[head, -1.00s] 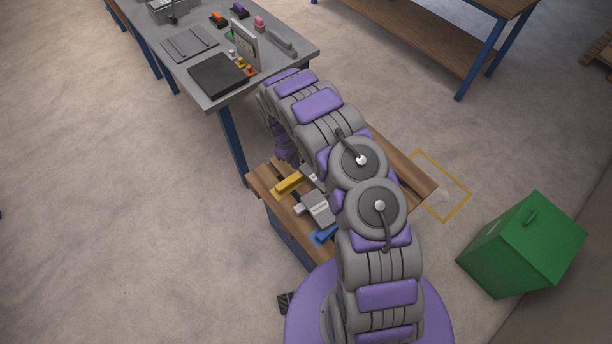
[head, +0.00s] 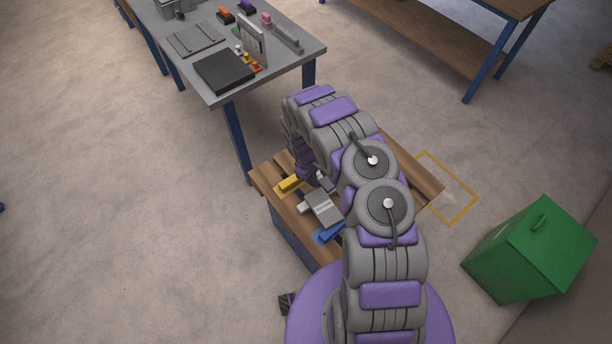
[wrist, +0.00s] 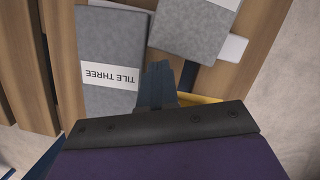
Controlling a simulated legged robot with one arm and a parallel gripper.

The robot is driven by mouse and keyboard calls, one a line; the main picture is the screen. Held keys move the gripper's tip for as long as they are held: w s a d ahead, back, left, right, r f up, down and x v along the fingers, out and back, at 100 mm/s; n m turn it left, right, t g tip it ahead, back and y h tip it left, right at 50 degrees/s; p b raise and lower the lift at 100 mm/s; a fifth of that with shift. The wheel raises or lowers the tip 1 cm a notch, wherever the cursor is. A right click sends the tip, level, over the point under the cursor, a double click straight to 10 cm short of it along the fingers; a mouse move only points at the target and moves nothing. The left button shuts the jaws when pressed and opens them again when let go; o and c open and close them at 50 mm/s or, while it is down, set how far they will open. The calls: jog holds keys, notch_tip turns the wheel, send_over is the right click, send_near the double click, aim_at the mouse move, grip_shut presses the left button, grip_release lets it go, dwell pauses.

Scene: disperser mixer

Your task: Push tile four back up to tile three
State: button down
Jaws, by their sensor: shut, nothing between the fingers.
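In the wrist view a grey tile lettered "TILE THREE" (wrist: 108,103) lies on wooden slats at the left, its lettering upside down. A second grey tile (wrist: 192,28) lies to its upper right, with only the edge of a pale label showing; I cannot read which tile it is. It appears in the head view as the grey slab (head: 322,204) with a pale label. My gripper (wrist: 165,68) is shut and empty. Its fingertips are beside tile three's right edge and just below the second tile; I cannot tell whether they touch either.
A yellow piece (head: 289,185) and a blue piece (head: 329,233) lie on the slatted wooden bench (head: 425,190). A pale piece (wrist: 233,48) sticks out beside the second tile. A grey workbench (head: 215,92) stands behind, and a green bin (head: 525,250) at the right. Open floor lies left.

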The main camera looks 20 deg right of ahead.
aim_at(321, 188)
jog(key=shift+s+d, duration=0.2)
jog(key=shift+d, duration=0.1)
jog(key=shift+s+d+p, duration=0.5)
jog(key=shift+s+d, duration=0.3)
jog(key=shift+s, duration=0.15)
jog(key=shift+w+r, duration=0.1)
jog(key=shift+w+r, duration=0.1)
jog(key=shift+r, duration=0.15)
jog(key=p+v, duration=0.2)
jog(key=v, duration=1.4)
jog(key=shift+r+p, duration=0.3)
jog(key=shift+p, duration=0.1)
jog(key=shift+r, duration=0.15)
